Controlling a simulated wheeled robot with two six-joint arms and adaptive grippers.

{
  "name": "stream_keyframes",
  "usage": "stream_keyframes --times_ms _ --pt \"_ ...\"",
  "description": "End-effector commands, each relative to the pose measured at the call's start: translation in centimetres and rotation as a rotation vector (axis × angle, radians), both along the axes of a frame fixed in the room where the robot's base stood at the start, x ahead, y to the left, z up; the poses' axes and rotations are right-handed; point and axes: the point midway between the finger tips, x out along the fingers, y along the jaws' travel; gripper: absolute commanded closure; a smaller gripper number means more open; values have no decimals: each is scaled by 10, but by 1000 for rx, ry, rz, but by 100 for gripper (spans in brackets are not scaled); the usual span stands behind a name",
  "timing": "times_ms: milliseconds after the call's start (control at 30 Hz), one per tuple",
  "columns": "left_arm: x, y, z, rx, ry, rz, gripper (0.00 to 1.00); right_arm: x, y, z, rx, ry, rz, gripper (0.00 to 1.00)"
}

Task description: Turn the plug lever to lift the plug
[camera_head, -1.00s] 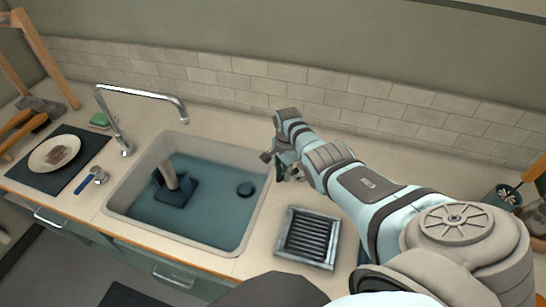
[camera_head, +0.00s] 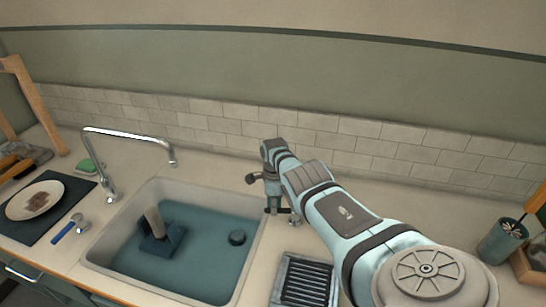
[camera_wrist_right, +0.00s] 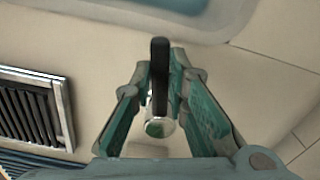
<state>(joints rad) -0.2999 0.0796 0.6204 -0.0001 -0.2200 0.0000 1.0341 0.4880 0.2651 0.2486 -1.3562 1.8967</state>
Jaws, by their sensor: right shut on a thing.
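The plug lever (camera_wrist_right: 160,68) shows in the right wrist view as a black bar above a round chrome base (camera_wrist_right: 159,128). My right gripper (camera_wrist_right: 163,78) is shut on the lever, with a finger on either side of it. In the head view this gripper (camera_head: 278,209) is low over the counter, just right of the sink, and mostly hides the lever. The plug (camera_head: 237,238) is a dark round disc in the water-filled sink (camera_head: 105,240); I cannot tell whether it is raised. My left gripper is not in view.
A dark block with a wooden handle (camera_head: 160,236) stands in the water. A chrome tap (camera_head: 128,137) rises behind the sink. A metal-framed grate (camera_head: 305,282) lies on the counter in front of my right arm. A plate (camera_head: 34,200) on a dark mat is at left.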

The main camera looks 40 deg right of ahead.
Motion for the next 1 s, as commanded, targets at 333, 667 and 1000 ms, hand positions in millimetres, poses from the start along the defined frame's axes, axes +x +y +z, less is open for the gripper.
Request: stream_keyframes --times_ms 333,667,1000 --pt "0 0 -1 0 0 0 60 -1 0 -1 -1 6 -7 100" --pt "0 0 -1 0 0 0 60 -1 0 0 0 4 -6 65" --pt "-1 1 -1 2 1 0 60 1 -2 10 -1 0 -9 65"
